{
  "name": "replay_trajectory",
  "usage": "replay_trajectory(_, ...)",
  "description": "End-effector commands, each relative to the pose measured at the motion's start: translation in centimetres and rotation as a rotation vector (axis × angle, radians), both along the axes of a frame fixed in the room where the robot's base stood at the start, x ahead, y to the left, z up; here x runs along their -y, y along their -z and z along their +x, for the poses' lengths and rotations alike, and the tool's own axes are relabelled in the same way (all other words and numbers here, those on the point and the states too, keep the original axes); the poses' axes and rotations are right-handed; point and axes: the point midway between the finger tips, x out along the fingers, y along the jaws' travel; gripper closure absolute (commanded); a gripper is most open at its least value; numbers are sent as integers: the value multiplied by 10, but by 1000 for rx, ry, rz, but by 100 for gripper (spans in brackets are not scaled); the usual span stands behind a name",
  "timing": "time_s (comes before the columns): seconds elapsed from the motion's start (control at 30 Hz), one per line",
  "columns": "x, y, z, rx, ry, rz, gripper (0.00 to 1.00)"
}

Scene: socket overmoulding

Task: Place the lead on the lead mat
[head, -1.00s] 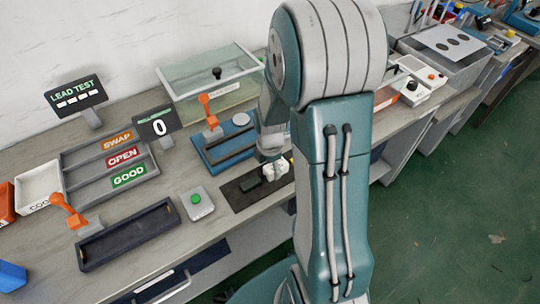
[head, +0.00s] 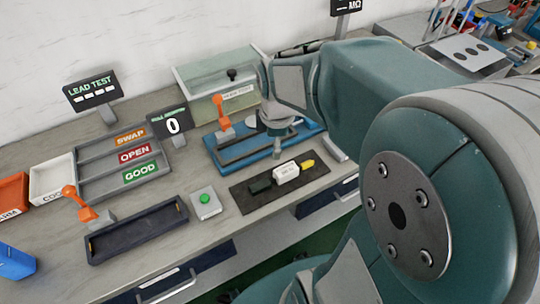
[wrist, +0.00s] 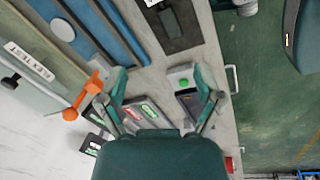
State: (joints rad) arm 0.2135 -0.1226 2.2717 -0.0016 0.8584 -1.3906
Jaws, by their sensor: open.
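The dark lead mat (head: 240,199) lies on the bench in the head view. On it are a dark green block (head: 260,186), a white block (head: 286,173) and a yellow end piece (head: 307,165) in a row, which look like the lead and its ends. I cannot tell how they join. My gripper (head: 281,128) is above the bench behind the mat, apart from these parts. In the wrist view, my gripper (wrist: 160,98) is open, with nothing between its fingers. The mat (wrist: 190,42) is at the top there, partly cut off.
A blue fixture (head: 312,142) with an orange lever (head: 221,112) stands behind the mat. A green button box (head: 206,203), a dark tray (head: 137,235) and a labelled sorting rack (head: 95,157) are to the left. A glass-topped case (head: 215,75) stands at the back.

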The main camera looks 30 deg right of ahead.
Motion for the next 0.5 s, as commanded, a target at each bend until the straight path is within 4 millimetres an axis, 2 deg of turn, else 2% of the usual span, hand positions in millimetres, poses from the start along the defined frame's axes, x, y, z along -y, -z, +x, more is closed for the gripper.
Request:
replay_trajectory(0.03, -9, -13, -8, 40, 86, 9, 15)
replay_trajectory(0.2, -33, -45, -35, 154, 414, 78, 15)
replay_trajectory(0.5, -65, -80, -86, 308, 947, 296, 15)
